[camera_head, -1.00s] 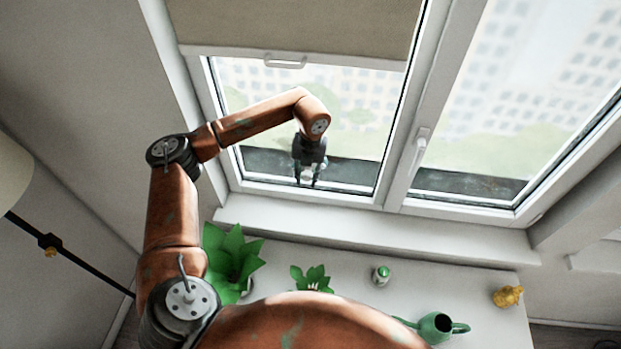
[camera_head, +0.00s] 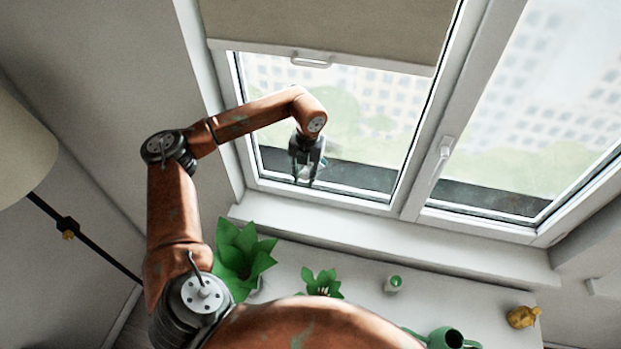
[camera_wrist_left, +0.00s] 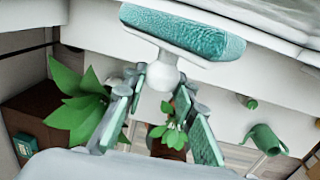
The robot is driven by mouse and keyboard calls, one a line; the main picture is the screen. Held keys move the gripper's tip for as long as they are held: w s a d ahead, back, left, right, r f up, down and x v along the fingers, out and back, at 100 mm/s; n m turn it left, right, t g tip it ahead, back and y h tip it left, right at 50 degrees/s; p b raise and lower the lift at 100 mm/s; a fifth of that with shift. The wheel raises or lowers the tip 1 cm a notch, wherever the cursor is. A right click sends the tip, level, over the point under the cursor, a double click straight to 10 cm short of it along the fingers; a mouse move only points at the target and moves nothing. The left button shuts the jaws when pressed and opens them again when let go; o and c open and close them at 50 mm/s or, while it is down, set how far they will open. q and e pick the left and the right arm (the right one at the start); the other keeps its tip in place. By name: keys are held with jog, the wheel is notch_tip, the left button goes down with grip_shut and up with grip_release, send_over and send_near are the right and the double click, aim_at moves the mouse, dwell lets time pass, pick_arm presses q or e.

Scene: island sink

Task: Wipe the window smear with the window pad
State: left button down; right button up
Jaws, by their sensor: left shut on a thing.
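The window pad (camera_wrist_left: 183,32) shows at the top of the left wrist view, with a white back, a round white knob and a teal textured face. My left gripper (camera_wrist_left: 158,98) is shut on its knob. In the head view my left gripper (camera_head: 307,176) is in front of the lower part of the left window pane (camera_head: 285,85). The pad is mostly hidden there behind the gripper. I cannot tell whether the pad touches the glass. I cannot make out the smear clearly. My right gripper is not in view.
The white sill counter (camera_head: 455,292) below holds a large leafy plant (camera_head: 240,258), a smaller plant (camera_head: 321,283), a small green-topped jar (camera_head: 394,284), a green watering can (camera_head: 445,338) and a yellow figure (camera_head: 522,317). A window handle (camera_head: 440,158) sits right of the pane. A blind (camera_head: 330,30) covers its top.

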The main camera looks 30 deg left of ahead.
pick_arm(q)
jog(key=shift+s+a+r, duration=1.2)
jog(key=shift+s+a, duration=0.2)
jog(key=shift+a, duration=1.95)
jog(key=shift+w+d+r, duration=0.6)
jog(key=shift+w+d, duration=0.45)
jog(key=shift+d, duration=3.2)
jog(key=shift+w+d+r, duration=0.55)
jog(key=shift+w+d, duration=0.45)
jog(key=shift+d, duration=3.2)
jog(key=s+a+b, duration=0.3)
jog(key=s+a, duration=0.2)
jog(key=a, duration=0.8)
